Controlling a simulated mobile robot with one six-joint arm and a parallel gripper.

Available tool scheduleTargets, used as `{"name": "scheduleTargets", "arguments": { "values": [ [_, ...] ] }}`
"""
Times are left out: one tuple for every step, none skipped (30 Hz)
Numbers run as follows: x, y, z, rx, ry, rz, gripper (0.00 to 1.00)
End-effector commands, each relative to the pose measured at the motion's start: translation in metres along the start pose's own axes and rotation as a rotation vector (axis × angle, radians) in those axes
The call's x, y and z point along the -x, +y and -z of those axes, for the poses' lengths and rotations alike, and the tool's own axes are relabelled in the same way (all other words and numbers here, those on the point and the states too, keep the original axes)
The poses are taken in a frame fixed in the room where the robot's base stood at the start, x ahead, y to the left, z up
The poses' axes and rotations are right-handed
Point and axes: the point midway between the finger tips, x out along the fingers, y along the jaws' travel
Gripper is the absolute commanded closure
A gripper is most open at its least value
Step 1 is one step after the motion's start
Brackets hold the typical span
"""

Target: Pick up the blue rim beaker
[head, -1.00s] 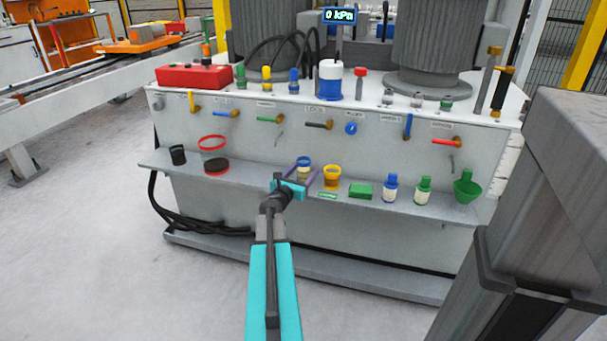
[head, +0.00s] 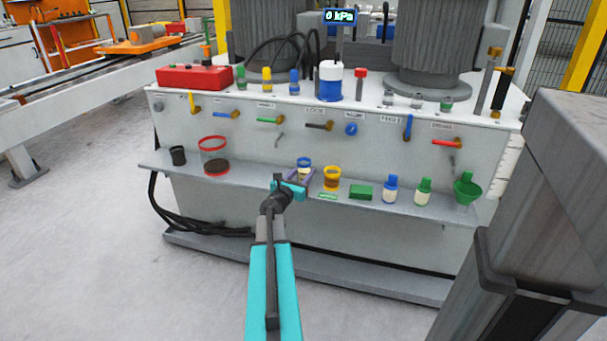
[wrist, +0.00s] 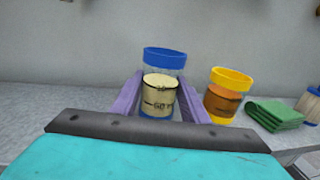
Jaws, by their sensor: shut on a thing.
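The blue rim beaker (wrist: 164,62) stands upright on the grey shelf in the wrist view, a clear cup with a blue rim and a pale yellow content or label. It also shows in the head view (head: 304,162), partly hidden by my gripper. My gripper (wrist: 158,104) has its two purple fingers on either side of the beaker, shut on it. In the head view my gripper (head: 301,180) reaches to the shelf from the front. I cannot tell whether the beaker's base is off the shelf.
A yellow-rimmed beaker (wrist: 225,95) with amber content stands close on the right. Beyond it lies a folded green cloth (wrist: 273,115). Blue and green capped bottles and a green funnel (head: 467,188) stand further right. A red-rimmed beaker (head: 214,158) and black cup (head: 178,155) are left.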

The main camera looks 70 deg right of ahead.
Motion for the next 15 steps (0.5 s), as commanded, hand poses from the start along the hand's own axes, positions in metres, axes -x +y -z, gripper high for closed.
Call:
{"name": "scheduleTargets", "arguments": {
  "values": [
    [0.0, 0.0, 0.0, 0.0, 0.0, 0.0, 0.84],
    [0.0, 0.0, -0.001, 0.0, 0.0, 0.0, 0.84],
    [0.0, 0.0, -0.001, 0.0, 0.0, 0.0, 0.84],
    [0.0, 0.0, -0.002, 0.0, 0.0, 0.0, 0.84],
    [0.0, 0.0, -0.003, 0.0, -0.001, 0.0, 0.84],
    [0.0, 0.0, -0.005, 0.0, -0.001, 0.001, 0.84],
    [0.0, 0.0, -0.007, 0.0, -0.001, 0.001, 0.84],
    [0.0, 0.0, -0.009, -0.001, -0.001, 0.001, 0.84],
    [0.0, 0.0, -0.012, -0.001, -0.001, 0.001, 0.84],
    [0.0, 0.0, -0.015, -0.001, -0.002, 0.001, 0.84],
    [0.0, -0.001, -0.019, -0.001, -0.002, 0.001, 0.84],
    [0.0, -0.001, -0.024, -0.001, -0.002, 0.001, 0.84],
    [0.0, -0.001, -0.028, -0.001, -0.002, 0.001, 0.84],
    [0.0, -0.001, -0.032, -0.002, -0.002, 0.001, 0.84],
    [0.0, -0.001, -0.039, -0.002, -0.002, 0.001, 0.84]
  ]
}}
